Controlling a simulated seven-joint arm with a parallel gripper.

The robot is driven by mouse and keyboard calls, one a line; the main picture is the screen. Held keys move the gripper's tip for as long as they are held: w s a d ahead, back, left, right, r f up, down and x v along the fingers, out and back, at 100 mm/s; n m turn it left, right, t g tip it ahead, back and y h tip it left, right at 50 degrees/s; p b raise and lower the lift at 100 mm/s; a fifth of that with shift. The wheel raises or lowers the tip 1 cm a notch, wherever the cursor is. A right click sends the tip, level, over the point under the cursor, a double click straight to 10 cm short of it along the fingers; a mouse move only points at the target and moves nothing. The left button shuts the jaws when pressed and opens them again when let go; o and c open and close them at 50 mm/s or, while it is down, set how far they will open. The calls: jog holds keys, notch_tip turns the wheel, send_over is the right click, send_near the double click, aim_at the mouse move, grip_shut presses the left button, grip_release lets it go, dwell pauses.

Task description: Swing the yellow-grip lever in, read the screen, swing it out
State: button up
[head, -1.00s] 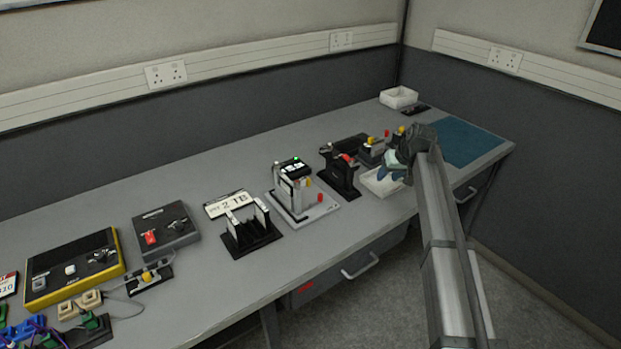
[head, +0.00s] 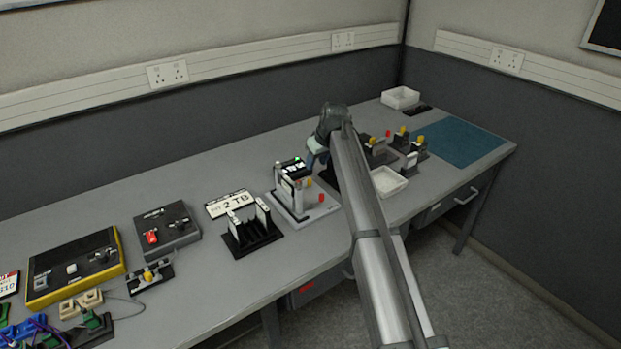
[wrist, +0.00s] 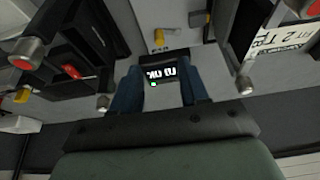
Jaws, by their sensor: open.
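The fixture with a light grey base plate (head: 324,209) stands mid-bench. It carries a small black screen (head: 293,166) with white characters too small to read. A yellow grip (head: 309,183) shows beside its upright, and a red knob (head: 321,197) is at its right. My gripper (head: 313,158) is just behind and right of the screen, above the bench. In the wrist view, my open gripper's blue fingers (wrist: 160,82) frame the screen (wrist: 161,73), whose characters look upside down. The yellow grip (wrist: 159,36) lies beyond the screen, apart from the fingers.
A black slotted stand (head: 251,237) and a "2 TB" plate (head: 229,204) are to the left. My arm partly hides a black fixture to the right. A white tray (head: 388,181) and several yellow-topped parts (head: 421,140) stand further right. The blue mat (head: 462,143) is clear.

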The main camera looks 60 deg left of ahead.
aim_at(311, 180)
jog(key=x, duration=1)
jog(key=shift+c, duration=0.2)
grip_shut()
